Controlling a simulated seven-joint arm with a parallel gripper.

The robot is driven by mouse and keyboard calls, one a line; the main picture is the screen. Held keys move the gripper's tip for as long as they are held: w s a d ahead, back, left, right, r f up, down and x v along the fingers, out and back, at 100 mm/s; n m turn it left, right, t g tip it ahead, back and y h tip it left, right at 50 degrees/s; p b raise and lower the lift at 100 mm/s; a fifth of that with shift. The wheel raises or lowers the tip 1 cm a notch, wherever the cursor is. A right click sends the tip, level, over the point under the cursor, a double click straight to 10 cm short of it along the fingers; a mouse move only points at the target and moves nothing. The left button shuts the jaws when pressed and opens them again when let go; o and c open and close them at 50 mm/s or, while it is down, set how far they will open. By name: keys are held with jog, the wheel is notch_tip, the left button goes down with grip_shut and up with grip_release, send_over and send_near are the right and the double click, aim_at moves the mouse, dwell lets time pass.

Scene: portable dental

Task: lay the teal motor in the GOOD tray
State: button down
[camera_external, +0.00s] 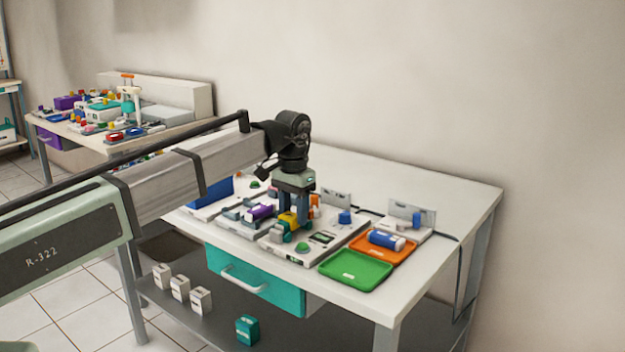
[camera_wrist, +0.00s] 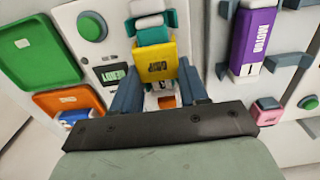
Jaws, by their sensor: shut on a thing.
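The teal motor (camera_wrist: 152,32) has a teal body and pale end parts. It sits on the white test station; in the external view its end (camera_external: 276,234) shows just in front of my gripper. My gripper (camera_external: 293,222) points down over the station. In the wrist view its fingers (camera_wrist: 157,84) are either side of a yellow block (camera_wrist: 156,62), shut on it. The block lies right beside the teal motor; whether they touch is unclear. A green tray (camera_external: 355,270), likely the GOOD tray, is empty at the table's front right; its label is too small to read.
An orange tray (camera_external: 404,250) behind the green one holds a blue motor (camera_external: 386,239). A purple motor (camera_wrist: 251,35) sits in a grey holder beside the station. A green button (camera_wrist: 92,26) and a small display (camera_wrist: 112,74) lie between my gripper and the green tray.

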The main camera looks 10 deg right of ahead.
jog(key=shift+r, duration=3.6)
jog(key=shift+a+r, duration=0.1)
jog(key=shift+s+a+r, duration=0.1)
jog(key=shift+s+r, duration=0.15)
notch_tip(320, 180, up, 3)
jog(key=s+m, duration=0.2)
jog(key=m, duration=1.6)
send_near(359, 272)
jog(key=shift+f, duration=2.65)
jog(key=shift+f, duration=0.1)
